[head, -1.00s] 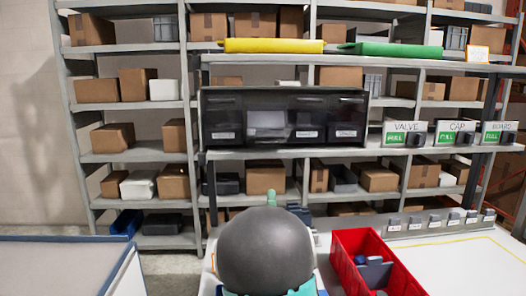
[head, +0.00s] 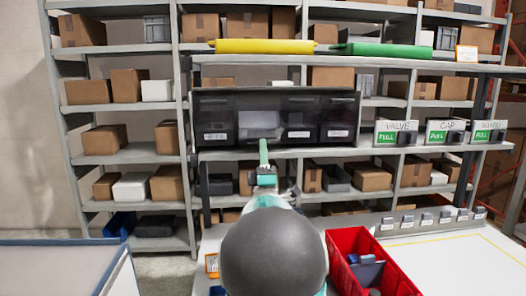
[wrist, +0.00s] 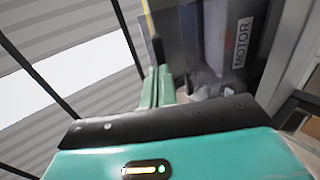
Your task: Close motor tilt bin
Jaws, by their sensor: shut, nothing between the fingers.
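The dark cabinet (head: 277,96) holds a row of tilt bins on the shelf in the head view. The second bin from the left (head: 259,121) shows a lighter grey area and seems tilted out; its label cannot be read there. In the wrist view a bin face (wrist: 215,45) with a MOTOR label (wrist: 243,42) is close, right of the fingertips. My gripper (head: 263,150) is shut and empty, raised to the cabinet's lower edge in front of that second bin. Its green fingers also show in the wrist view (wrist: 157,88). I cannot tell whether they touch the bin.
VALVE (head: 396,132), CAP (head: 445,131) and BOARD (head: 489,131) bins stand on the shelf to the right. A red bin (head: 395,278) with parts is on the white table. A rail of small labelled holders (head: 420,222) crosses below.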

